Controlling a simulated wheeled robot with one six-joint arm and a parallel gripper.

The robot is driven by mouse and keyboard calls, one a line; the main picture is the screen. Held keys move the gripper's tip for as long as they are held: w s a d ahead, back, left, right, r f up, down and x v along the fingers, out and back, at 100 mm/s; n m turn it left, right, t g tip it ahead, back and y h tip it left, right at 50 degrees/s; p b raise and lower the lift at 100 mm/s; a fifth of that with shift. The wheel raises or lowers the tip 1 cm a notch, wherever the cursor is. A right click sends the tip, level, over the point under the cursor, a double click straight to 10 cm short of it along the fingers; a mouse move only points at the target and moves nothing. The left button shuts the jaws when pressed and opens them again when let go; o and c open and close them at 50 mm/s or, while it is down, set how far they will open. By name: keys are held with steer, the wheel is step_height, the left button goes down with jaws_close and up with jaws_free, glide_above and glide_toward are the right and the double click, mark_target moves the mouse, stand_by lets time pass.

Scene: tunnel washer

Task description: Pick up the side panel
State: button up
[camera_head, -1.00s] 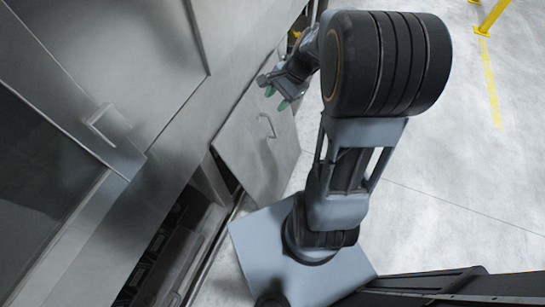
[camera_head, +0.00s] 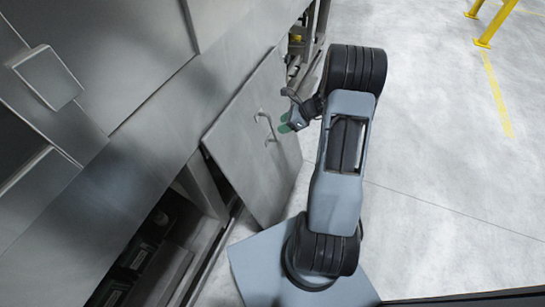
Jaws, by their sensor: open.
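The side panel (camera_head: 245,165) is a flat grey metal plate with a small bar handle (camera_head: 266,126). It leans against the lower side of the washer, its lower end near the floor.
The washer's grey body (camera_head: 160,120) fills the left side. An open bay with dark machinery (camera_head: 150,245) shows below it. A yellow barrier (camera_head: 492,25) stands at the top right. The concrete floor (camera_head: 430,190) on the right is clear.

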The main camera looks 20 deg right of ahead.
mark_target(273, 130)
steer(key=shift+b+x, duration=1.15)
steer(key=shift+x, duration=1.95)
steer(key=shift+a+r, duration=0.1)
steer(key=shift+r, duration=0.05)
jaws_close()
steer(key=shift+w+r, duration=0.1)
steer(key=shift+r, duration=0.05)
